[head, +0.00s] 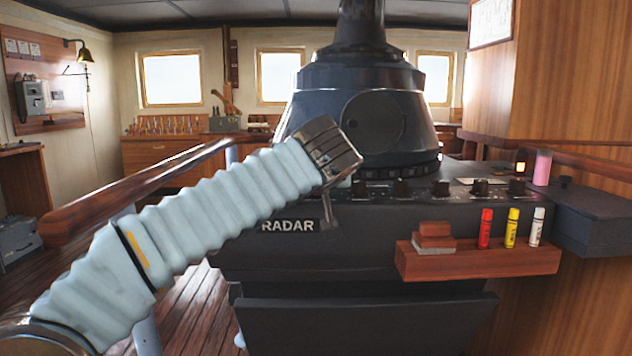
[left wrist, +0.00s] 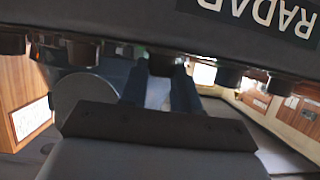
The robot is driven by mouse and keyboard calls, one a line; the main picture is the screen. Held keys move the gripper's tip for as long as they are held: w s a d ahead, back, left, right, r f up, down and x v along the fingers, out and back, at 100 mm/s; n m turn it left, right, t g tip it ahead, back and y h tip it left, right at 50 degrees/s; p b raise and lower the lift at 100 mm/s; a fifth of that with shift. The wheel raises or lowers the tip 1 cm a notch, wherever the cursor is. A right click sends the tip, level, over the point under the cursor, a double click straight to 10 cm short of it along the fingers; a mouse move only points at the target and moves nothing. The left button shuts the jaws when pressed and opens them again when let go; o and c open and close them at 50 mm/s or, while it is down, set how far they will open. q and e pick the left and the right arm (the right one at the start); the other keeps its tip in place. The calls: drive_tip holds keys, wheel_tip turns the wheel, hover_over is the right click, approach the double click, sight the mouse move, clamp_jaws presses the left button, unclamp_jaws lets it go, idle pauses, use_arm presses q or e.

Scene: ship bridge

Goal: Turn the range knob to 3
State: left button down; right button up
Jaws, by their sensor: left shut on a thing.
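The dark radar console (head: 300,258) stands in front of me, with a row of dark knobs along its upper front edge, such as one knob (head: 401,188). No range label or scale numbers are readable. My left arm reaches in from the left, and its wrist ends at the left part of this row, hiding most of the fingers. In the left wrist view, my left gripper (left wrist: 160,88) has its two bluish fingers on either side of a dark knob (left wrist: 163,66) and is shut on it. I cannot read where this knob points. My right gripper is not in view.
A wooden shelf (head: 480,264) on the console's front holds red, yellow and white markers and a small block. A pink cylinder (head: 542,167) stands at the right. The radar hood (head: 372,110) rises behind the knobs. A wooden handrail (head: 130,195) runs along the left.

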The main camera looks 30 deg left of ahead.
use_arm(q)
drive_tip(key=c, duration=0.8)
unclamp_jaws()
drive_tip(key=shift+s, duration=0.1)
drive_tip(key=v, duration=1.3)
drive_tip(key=shift+s+d+r, duration=0.15)
drive_tip(key=shift+d+r, duration=0.05)
drive_tip(key=shift+d, duration=0.05)
